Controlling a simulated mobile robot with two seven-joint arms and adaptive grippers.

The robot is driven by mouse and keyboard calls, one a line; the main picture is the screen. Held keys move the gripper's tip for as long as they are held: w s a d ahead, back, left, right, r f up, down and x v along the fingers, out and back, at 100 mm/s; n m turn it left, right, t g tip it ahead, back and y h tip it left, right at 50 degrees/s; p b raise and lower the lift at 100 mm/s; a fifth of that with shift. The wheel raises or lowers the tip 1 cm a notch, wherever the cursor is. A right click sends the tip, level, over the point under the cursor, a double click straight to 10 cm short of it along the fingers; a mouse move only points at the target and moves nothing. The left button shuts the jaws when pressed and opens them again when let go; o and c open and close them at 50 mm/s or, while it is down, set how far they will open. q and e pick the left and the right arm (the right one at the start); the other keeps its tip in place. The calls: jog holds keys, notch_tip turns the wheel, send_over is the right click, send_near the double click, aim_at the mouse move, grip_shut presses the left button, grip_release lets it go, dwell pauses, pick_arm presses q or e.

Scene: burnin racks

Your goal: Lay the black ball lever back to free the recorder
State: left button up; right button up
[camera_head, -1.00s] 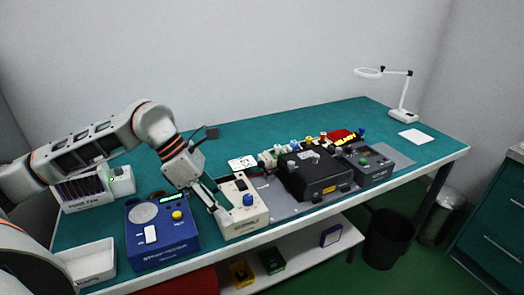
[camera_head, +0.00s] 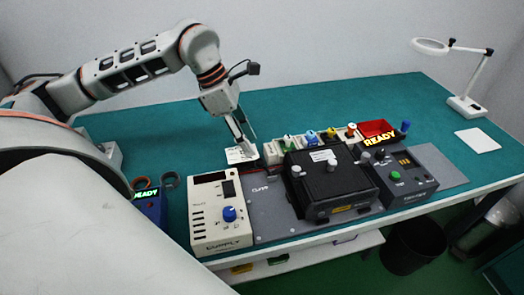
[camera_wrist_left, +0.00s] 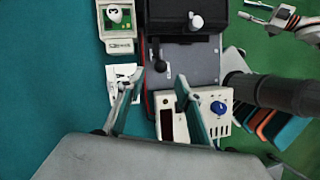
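The recorder looks to be the black box (camera_head: 332,182) with pale knobs on its corners, on a grey plate (camera_head: 275,217). It shows at the top of the left wrist view (camera_wrist_left: 185,30). The black ball lever (camera_wrist_left: 160,65) stands on the plate beside the box in that view; I cannot make it out clearly in the head view. My left gripper (camera_head: 244,148) is open and empty, above the bench left of the box. In the wrist view its fingers (camera_wrist_left: 159,86) lie apart, with the lever just ahead between them. A part of my right arm (camera_wrist_left: 285,20) shows at the upper right; its gripper's state is unclear.
A cream supply unit (camera_head: 219,215) with a blue knob stands left of the plate. A grey tester (camera_head: 405,180) stands right of the box. Small coloured-knob modules (camera_head: 310,141) and a red tray (camera_head: 374,128) stand behind.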

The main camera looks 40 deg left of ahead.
aim_at(258, 159)
pick_arm(q)
jog(key=shift+x, duration=3.1)
grip_shut()
